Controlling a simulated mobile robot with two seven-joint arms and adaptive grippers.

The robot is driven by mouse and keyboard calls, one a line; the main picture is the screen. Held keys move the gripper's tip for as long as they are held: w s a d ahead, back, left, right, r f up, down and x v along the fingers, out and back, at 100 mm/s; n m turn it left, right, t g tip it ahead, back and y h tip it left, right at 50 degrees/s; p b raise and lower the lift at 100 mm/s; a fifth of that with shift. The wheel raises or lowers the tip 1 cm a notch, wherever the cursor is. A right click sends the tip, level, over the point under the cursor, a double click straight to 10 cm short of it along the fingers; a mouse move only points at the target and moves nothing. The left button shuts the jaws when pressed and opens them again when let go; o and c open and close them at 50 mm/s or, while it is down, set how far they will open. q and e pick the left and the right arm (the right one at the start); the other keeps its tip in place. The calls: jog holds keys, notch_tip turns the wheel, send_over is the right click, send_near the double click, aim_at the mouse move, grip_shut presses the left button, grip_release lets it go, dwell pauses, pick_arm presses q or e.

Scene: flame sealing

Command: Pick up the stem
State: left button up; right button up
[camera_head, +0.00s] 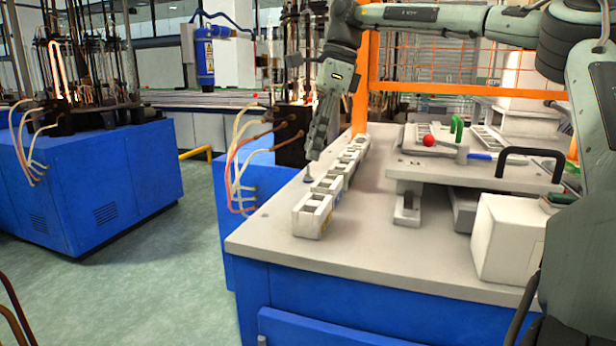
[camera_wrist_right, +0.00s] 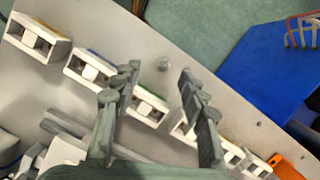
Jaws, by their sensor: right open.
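What looks like the stem (camera_head: 308,174) is a small thin grey piece with a wider foot, standing near the left edge of the white-topped table, beside the row of white blocks. In the right wrist view a small round grey piece (camera_wrist_right: 163,66), likely the same one, shows between and just beyond the fingertips. My right gripper (camera_head: 315,154) points down just above it, apart from it. In the right wrist view the right gripper (camera_wrist_right: 159,76) has its fingers spread, with nothing between them. My left gripper is out of view.
White slotted blocks (camera_head: 312,216) stand in a row along the table's (camera_head: 285,240) left edge, close to the gripper. A raised plate with a black handle (camera_head: 529,164) and a white box (camera_head: 507,238) stand to the right. An orange frame (camera_head: 361,80) rises behind the arm.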

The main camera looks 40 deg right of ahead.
aim_at(308, 165)
jog(key=x, duration=0.4)
jog(key=shift+w+d+f, duration=0.25)
jog(key=shift+w+f, duration=0.05)
jog(key=shift+f, duration=0.3)
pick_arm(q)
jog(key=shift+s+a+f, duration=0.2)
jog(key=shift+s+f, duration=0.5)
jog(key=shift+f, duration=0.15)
pick_arm(e)
jog(key=shift+c, duration=0.4)
jog(key=c, duration=0.8)
